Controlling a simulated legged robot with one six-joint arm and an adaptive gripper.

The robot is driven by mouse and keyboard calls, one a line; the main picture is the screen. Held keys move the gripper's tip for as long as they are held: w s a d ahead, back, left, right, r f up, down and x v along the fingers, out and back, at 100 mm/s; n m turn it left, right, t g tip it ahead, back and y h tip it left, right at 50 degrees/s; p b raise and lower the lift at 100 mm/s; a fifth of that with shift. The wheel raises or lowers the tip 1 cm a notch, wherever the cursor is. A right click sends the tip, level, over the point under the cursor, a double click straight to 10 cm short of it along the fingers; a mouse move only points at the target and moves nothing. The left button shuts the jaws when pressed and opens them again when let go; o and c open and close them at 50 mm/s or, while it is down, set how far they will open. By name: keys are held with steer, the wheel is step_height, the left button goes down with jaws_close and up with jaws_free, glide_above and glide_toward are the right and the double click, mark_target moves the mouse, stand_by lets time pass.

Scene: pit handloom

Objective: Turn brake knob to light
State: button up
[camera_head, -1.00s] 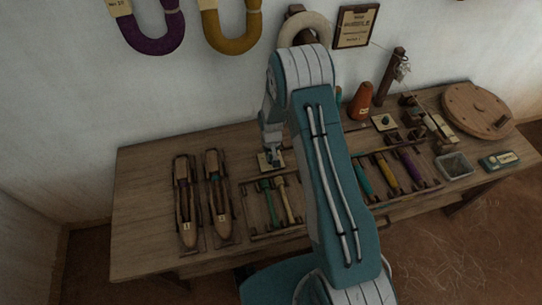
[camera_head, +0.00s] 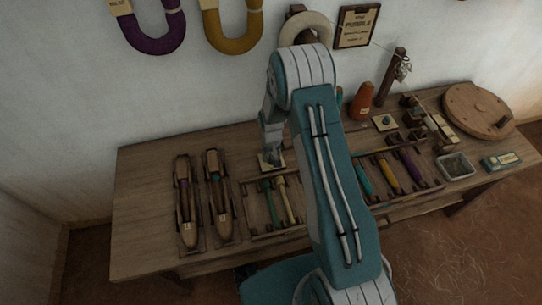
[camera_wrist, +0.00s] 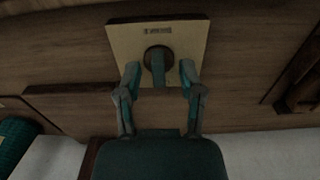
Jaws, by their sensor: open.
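A square pale plate (camera_wrist: 118,42) with a small dark label and a round dark knob (camera_wrist: 150,52) lies on the bench in the wrist view. A teal pointer bar runs across the knob toward my gripper. The label is too blurred to read. My gripper (camera_wrist: 159,72) is open, with one fingertip on each side of the pointer and a gap left on both sides. In the head view the same plate (camera_head: 264,164) shows partly under my gripper (camera_head: 273,156), and its knob is mostly hidden. A second, similar knob plate (camera_head: 384,122) sits right of my arm.
Wooden shuttles (camera_head: 187,205) lie left of my gripper. The bench's left end is clear.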

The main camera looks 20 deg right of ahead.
step_height(320, 180, up, 12)
steer(key=shift+f, duration=0.15)
stand_by(0.6)
step_height(320, 180, up, 12)
steer(key=t, duration=0.1)
glide_above(271, 156)
steer(key=s, duration=0.3)
steer(key=s+r+t, duration=0.2)
steer(key=s+r, duration=0.5)
steer(key=r, duration=0.3)
steer(key=s+r+t, duration=0.1)
steer(key=s+r, duration=0.3)
steer(key=s, duration=0.5)
steer(key=s+r+t, duration=0.1)
steer(key=s+r, duration=0.2)
steer(key=s, duration=0.6)
steer(key=shift+r+t, duration=0.3)
steer(key=shift+r, duration=0.1)
